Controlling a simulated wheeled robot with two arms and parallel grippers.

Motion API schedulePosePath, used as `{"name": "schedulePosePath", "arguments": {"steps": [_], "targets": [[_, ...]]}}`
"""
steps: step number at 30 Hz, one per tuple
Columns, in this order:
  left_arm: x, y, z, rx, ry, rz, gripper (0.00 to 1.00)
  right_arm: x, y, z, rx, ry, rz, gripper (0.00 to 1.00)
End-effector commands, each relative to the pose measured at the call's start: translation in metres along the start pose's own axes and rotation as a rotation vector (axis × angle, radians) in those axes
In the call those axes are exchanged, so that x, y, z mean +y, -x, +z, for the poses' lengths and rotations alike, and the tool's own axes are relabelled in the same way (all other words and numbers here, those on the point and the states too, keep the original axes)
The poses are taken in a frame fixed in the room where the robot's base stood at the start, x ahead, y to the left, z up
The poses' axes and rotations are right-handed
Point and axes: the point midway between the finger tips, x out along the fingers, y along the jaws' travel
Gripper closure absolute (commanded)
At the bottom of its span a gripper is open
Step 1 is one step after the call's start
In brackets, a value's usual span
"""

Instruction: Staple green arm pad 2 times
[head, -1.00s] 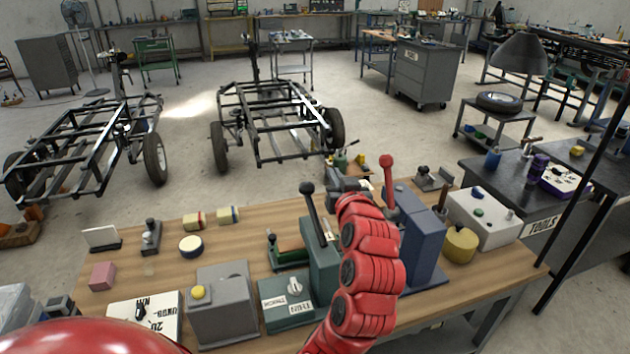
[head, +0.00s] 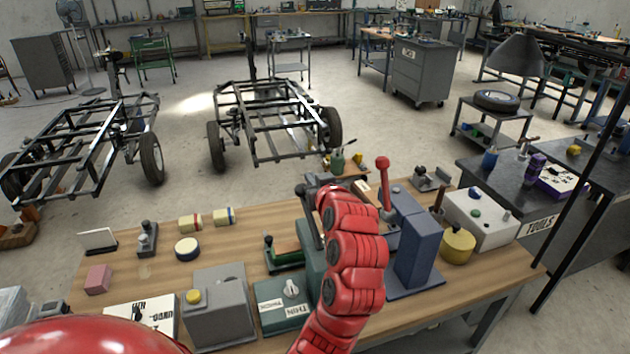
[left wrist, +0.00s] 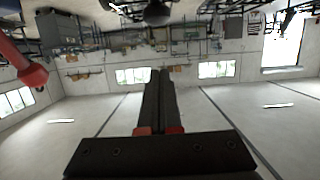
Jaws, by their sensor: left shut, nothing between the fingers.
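A green press-like machine (head: 312,255) with a black-knobbed lever (head: 301,189) stands at the bench middle, its front box carrying a THIN/THICK knob (head: 291,288). A low green piece (head: 285,258) lies at its left side; I cannot tell whether this is the green arm pad. My left gripper (head: 322,182) is just right of the lever's top, mostly hidden by my red forearm; I cannot tell if it touches. In the left wrist view my left gripper (left wrist: 160,78) is shut and empty, pointing at the far wall. My right gripper is not in view.
A blue machine (head: 416,240) with a red-knobbed lever (head: 383,165) stands close right of my arm. The red knob also shows in the left wrist view (left wrist: 34,76). A grey box with a yellow button (head: 217,305) stands left. A yellow cylinder (head: 457,244) stands right.

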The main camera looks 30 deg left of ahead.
Motion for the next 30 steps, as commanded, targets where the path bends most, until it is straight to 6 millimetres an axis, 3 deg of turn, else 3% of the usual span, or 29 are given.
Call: {"name": "schedulePosePath", "arguments": {"steps": [8, 10, 16, 30], "targets": [[-0.002, -0.06, -0.003, -0.002, 0.0, -0.003, 1.0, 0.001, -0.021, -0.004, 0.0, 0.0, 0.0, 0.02], [0.0, -0.06, 0.013, -0.005, -0.005, 0.0, 1.0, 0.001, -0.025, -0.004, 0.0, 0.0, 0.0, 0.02], [0.0, -0.065, 0.033, -0.001, -0.002, 0.0, 1.0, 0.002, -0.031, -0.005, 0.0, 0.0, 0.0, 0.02], [0.0, -0.067, 0.039, -0.006, 0.001, 0.0, 1.0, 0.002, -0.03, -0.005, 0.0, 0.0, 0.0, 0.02]]}}
